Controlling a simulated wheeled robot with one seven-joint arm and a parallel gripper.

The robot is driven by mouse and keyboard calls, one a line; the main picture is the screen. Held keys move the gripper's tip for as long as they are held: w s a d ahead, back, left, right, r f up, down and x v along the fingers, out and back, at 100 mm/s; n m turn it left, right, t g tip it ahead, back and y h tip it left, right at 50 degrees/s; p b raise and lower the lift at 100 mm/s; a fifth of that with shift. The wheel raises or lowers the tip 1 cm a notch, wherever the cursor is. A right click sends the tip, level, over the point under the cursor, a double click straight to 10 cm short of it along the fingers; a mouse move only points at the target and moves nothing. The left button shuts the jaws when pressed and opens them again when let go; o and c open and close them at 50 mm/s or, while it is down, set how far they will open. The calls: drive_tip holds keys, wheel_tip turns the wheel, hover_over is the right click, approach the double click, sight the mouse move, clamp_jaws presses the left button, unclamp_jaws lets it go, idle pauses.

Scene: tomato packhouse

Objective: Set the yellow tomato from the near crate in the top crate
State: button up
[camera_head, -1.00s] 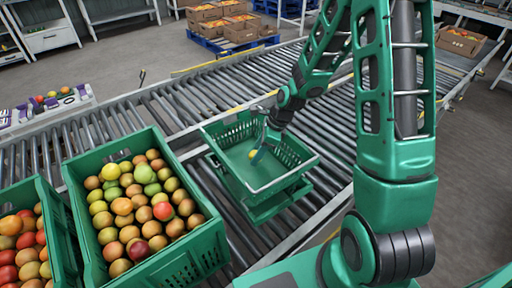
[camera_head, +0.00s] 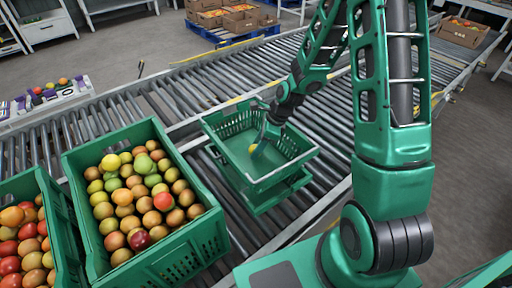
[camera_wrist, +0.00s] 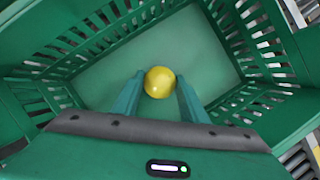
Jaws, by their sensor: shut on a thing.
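The yellow tomato (camera_wrist: 159,82) is between the two fingers of my gripper (camera_wrist: 158,88), which is shut on it. The top crate (camera_head: 300,158) is green with slotted walls and stands stacked on another green crate on the roller conveyor. My gripper holds the tomato within its walls, over the bare floor (camera_wrist: 120,75). I cannot tell whether the tomato touches the floor. The near crate (camera_head: 180,254), full of mixed tomatoes, stands left of it.
Another full green crate (camera_head: 62,225) stands at the far left. A roller conveyor (camera_head: 175,95) runs under and behind the crates. A printed carton (camera_head: 45,105) with a few fruits is at the left, and cardboard boxes (camera_head: 228,18) stand on a blue pallet behind.

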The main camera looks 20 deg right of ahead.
drive_tip(key=shift+f, duration=0.5)
idle(0.3)
drive_tip(key=o, duration=0.8)
drive_tip(key=shift+c, duration=1.3)
drive_tip(key=shift+r, duration=3.5)
